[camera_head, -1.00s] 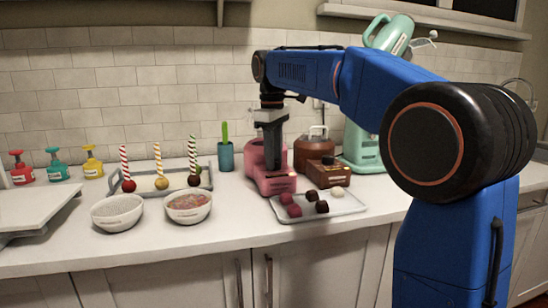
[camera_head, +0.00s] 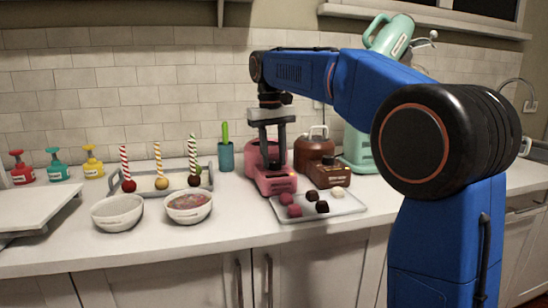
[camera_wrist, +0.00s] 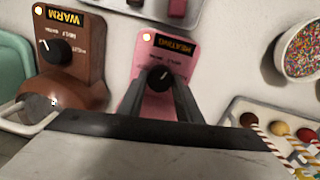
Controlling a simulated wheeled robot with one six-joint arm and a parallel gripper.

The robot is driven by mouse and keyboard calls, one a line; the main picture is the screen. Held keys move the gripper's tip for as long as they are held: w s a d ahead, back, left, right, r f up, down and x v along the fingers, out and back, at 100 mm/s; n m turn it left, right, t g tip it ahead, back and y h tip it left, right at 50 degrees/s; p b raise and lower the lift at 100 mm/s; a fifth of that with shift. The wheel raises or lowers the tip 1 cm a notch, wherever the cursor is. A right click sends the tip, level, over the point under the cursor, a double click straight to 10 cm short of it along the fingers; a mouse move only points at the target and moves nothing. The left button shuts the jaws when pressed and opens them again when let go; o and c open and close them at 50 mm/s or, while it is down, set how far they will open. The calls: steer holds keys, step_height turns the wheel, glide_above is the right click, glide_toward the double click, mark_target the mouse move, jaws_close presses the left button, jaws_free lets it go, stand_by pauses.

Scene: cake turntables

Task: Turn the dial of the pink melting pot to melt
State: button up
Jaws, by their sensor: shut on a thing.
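The pink melting pot (camera_head: 277,182) stands on the counter, right of the teal cup. In the head view my gripper (camera_head: 270,150) hides part of the pot, and the dial cannot be made out there.
A brown pot (camera_wrist: 74,70) labelled WARM stands close beside the pink one. A tray (camera_head: 345,206) of dark, pink and pale sweets lies in front. Two bowls (camera_head: 117,212) and a tray of striped-stick pops stand left. A mint mixer (camera_head: 357,150) is behind right.

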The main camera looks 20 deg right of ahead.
steer(key=shift+m, duration=0.6)
steer(key=o, duration=1)
steer(key=shift+o, duration=0.2)
steer(key=shift+r, duration=0.1)
